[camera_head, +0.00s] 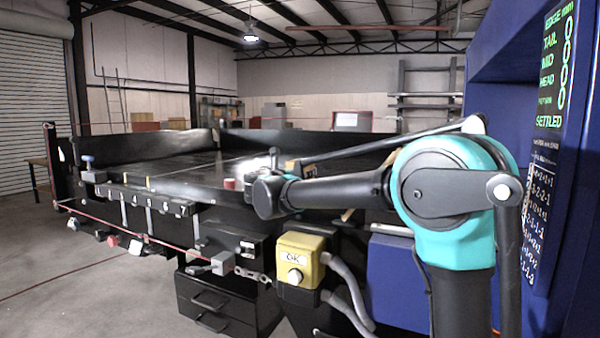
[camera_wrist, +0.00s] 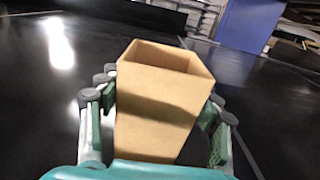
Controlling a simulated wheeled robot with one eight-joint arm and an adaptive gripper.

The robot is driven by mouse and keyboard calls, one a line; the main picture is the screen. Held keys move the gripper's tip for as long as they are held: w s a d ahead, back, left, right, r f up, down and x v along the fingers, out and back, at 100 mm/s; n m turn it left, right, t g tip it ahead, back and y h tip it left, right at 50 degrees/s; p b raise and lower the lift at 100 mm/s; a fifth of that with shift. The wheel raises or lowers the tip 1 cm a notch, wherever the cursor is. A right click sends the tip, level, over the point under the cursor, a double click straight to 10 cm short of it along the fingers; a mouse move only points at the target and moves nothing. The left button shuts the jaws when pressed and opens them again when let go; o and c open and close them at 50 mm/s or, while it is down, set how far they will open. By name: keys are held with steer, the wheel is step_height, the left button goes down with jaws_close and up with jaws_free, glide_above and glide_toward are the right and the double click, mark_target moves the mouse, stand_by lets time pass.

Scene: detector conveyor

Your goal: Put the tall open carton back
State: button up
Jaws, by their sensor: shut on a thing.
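The tall open carton (camera_wrist: 158,105) is plain tan cardboard, and it fills the middle of the wrist view with its open top showing. My gripper (camera_wrist: 163,92) is shut on it, with one finger along each side. The carton leans slightly in the picture. Its lower end is hidden behind the gripper's palm, so I cannot tell whether it touches the dark surface. In the head view my arm reaches over the black conveyor (camera_head: 185,182) and hides most of the gripper.
A small dark red round thing (camera_head: 229,184) sits on the conveyor near its front edge. A yellow OK button box (camera_head: 300,258) stands in front. A dark blue housing with a display (camera_head: 555,65) rises at the right. Much of the conveyor's left part is bare.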

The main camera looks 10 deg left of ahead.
steer(key=shift+f, duration=0.1)
steer(key=o, duration=1.1)
steer(key=shift+s, duration=0.1)
steer(key=v, duration=1.2)
